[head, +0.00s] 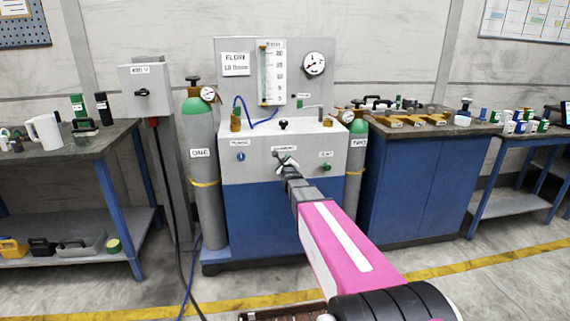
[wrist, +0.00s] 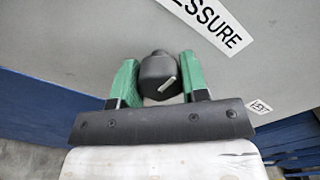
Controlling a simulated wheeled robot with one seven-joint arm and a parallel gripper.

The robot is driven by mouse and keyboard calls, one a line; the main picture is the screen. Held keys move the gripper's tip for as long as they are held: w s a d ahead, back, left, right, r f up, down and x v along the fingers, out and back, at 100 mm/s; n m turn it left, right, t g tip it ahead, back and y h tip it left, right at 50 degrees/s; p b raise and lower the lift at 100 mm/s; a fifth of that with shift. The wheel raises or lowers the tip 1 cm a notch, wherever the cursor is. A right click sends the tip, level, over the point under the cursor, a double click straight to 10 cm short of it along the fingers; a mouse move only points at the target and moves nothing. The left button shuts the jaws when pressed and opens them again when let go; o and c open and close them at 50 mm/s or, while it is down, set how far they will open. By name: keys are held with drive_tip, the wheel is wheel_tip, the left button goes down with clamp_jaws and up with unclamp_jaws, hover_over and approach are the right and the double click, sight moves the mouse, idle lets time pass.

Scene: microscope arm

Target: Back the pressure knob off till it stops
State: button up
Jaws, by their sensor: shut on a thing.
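The pressure knob (wrist: 158,70) is dark and shows in the wrist view with a white pointer line slanting on its face. The "PRESSURE" label (wrist: 208,18) is on the grey panel above it. My gripper (wrist: 160,84) is shut on the knob, with one green fingertip on each side. In the head view my gripper (head: 287,163) reaches the middle of the front of the grey and blue cabinet (head: 258,172). The knob is largely hidden behind my gripper there.
A blue knob (head: 241,157) and a green knob (head: 326,167) sit on either side of my gripper. Gas cylinders ONE (head: 202,180) and TWO (head: 355,165) flank the cabinet. A round gauge (head: 314,64) is on the upright panel. The floor in front is open.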

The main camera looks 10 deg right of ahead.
drive_tip(key=shift+n, duration=0.3)
drive_tip(key=n, duration=0.3)
drive_tip(key=shift+n, duration=0.3)
drive_tip(key=n, duration=0.3)
drive_tip(key=shift+n, duration=0.3)
drive_tip(key=n, duration=1.3)
drive_tip(key=shift+r+n, duration=0.1)
drive_tip(key=shift+n, duration=0.2)
drive_tip(key=n, duration=0.5)
drive_tip(key=shift+a, duration=0.1)
drive_tip(key=shift+n, duration=0.4)
drive_tip(key=o, duration=0.9)
